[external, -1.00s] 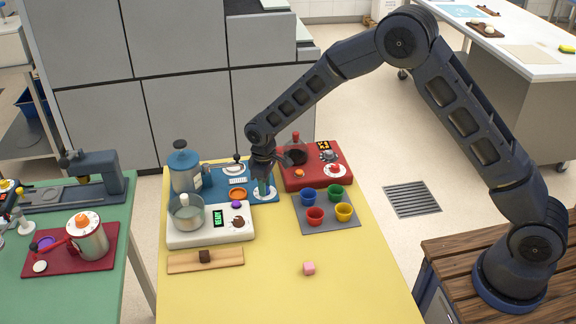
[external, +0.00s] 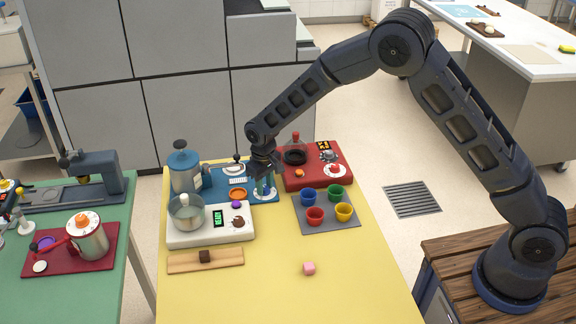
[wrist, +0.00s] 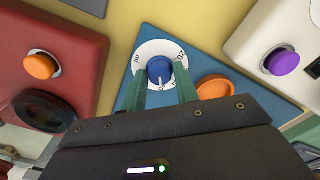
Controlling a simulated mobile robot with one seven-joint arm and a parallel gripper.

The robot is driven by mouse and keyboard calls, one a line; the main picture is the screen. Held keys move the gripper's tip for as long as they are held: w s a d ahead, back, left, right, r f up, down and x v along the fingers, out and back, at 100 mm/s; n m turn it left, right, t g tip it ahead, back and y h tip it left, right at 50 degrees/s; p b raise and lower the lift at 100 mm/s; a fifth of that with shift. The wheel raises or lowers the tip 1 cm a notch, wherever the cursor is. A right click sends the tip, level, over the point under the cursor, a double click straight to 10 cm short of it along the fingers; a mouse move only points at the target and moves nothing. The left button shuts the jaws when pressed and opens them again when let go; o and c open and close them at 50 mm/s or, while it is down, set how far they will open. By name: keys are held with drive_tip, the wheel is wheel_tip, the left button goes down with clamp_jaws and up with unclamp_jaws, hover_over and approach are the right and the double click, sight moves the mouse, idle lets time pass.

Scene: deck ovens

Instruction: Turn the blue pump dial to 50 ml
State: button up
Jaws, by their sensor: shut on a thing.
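The blue pump dial (wrist: 158,70) is a round blue knob on a white scale disc (wrist: 145,53) in the wrist view. Its white pointer line runs downward in that picture, near a small mark close to the "0". "20" shows at the disc's upper right and "ml" at its left; the lower part is partly hidden by my fingers. My gripper (wrist: 160,73) has its two green fingers on either side of the knob, shut on it. In the external view my gripper (external: 264,186) points down over the white disc (external: 264,195) on the blue pump base (external: 212,197).
An orange button (wrist: 213,87) sits beside the dial on the blue base. A red unit (external: 303,181) stands to the right, and a white scale unit (external: 212,235) with a pot in front. Several coloured cups stand on a grey mat (external: 328,228). The yellow table front is mostly clear.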

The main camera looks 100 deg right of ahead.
sight(265, 187)
drive_tip(key=shift+f, duration=0.1)
drive_tip(key=o, duration=1)
drive_tip(key=shift+c, duration=0.2)
wheel_tip(265, 187, up, 11)
